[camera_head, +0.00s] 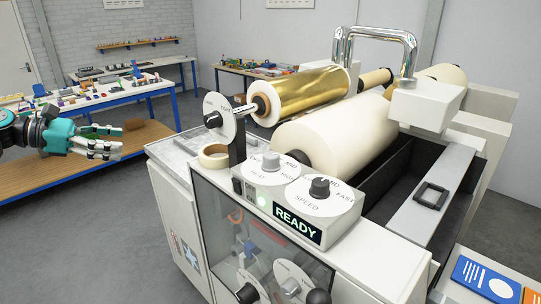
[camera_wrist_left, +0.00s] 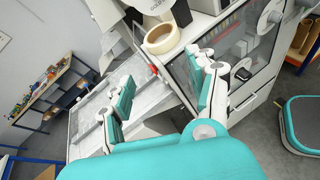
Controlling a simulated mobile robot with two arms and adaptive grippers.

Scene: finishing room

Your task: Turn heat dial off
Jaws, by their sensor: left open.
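The heat dial (camera_head: 271,162) is a light grey knob on a white disc marked HEAT, on top of the laminating machine's control box (camera_head: 290,226). The words MID and HIGH show on its disc; I cannot tell its exact setting. A dark speed dial (camera_head: 319,188) sits to its right. My left gripper (camera_head: 112,149) is open and empty at the far left of the head view, well apart from the dial. Its two spread fingers also show in the left wrist view (camera_wrist_left: 160,70). The heat dial cannot be made out there. My right gripper is in neither view.
A green-lit READY display (camera_head: 296,224) faces front. A tape roll (camera_head: 214,155) lies on the machine's left top, also in the wrist view (camera_wrist_left: 162,38). Gold foil (camera_head: 305,92) and cream rolls (camera_head: 335,132) stand behind the dials. Workbenches (camera_head: 90,95) stand at left.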

